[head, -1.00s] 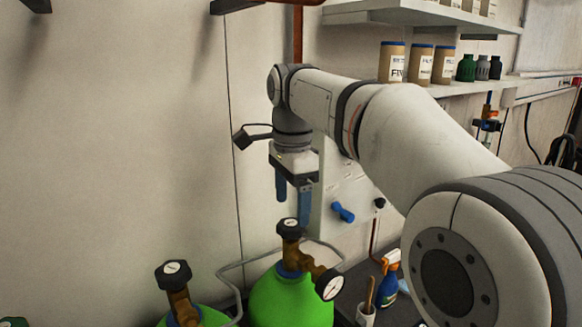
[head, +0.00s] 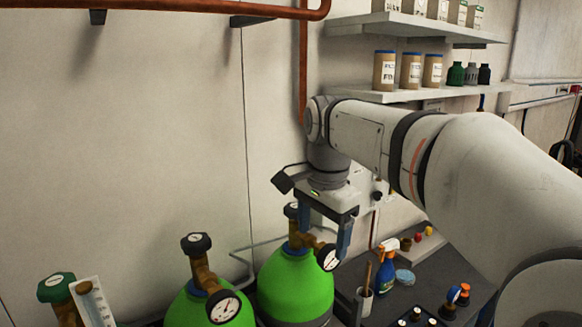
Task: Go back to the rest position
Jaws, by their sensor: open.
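My gripper (head: 323,232) hangs from my arm with its blue-grey fingers pointing down and apart, nothing visible between them. In the picture it overlaps the top of the right green gas cylinder (head: 296,287) and its brass regulator with a round gauge (head: 328,257). Whether it touches the regulator I cannot tell. My fingers and wrist hide part of the regulator and of the wall panel behind.
A second green cylinder (head: 190,310) with a gauge stands to the left, and a brass valve with a green knob (head: 56,288) further left. A spray bottle (head: 387,270) and a brush cup (head: 364,300) stand on the dark bench (head: 408,300). Shelves (head: 420,90) hold jars above.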

